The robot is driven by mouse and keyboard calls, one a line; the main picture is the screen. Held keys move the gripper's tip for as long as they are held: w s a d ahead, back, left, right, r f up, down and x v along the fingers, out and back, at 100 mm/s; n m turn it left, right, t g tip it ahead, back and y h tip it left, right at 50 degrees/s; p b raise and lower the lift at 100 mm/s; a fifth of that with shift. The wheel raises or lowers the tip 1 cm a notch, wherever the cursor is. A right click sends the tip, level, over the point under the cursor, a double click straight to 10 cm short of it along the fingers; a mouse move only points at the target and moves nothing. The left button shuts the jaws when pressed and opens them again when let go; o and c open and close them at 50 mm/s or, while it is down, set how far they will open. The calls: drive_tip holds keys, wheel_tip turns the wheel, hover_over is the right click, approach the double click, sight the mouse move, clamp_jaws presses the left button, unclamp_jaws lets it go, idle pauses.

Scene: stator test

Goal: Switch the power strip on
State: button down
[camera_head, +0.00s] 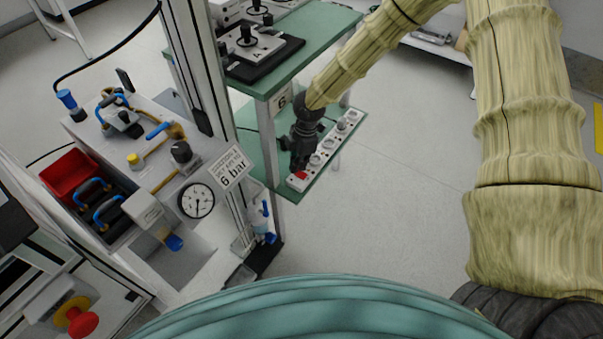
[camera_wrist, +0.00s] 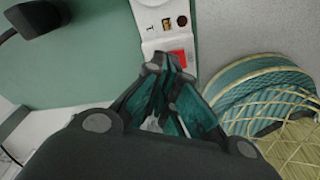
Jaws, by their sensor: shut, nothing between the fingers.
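The white power strip (camera_head: 325,150) lies along the edge of a green lower shelf, with several round sockets in a row. Its red switch (camera_head: 300,175) is at the near end. In the wrist view the strip (camera_wrist: 150,22) shows at the top, and the red switch (camera_wrist: 181,58) is partly hidden by the fingers. My gripper (camera_head: 297,168) is shut and empty, pointing down at the switch end of the strip. In the wrist view its fingertips (camera_wrist: 168,65) are right by the red switch. I cannot tell whether they touch it, or which way the switch is set.
The green shelf (camera_wrist: 85,60) carries the strip under a green tabletop (camera_head: 335,22). The floor (camera_head: 400,200) to the right is clear.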

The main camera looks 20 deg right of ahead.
sight(299, 172)
drive_tip(key=shift+f, duration=0.7)
idle(0.6)
drive_tip(key=shift+r, duration=0.1)
drive_tip(key=shift+r+p, duration=3.2)
drive_tip(key=shift+r, duration=0.25)
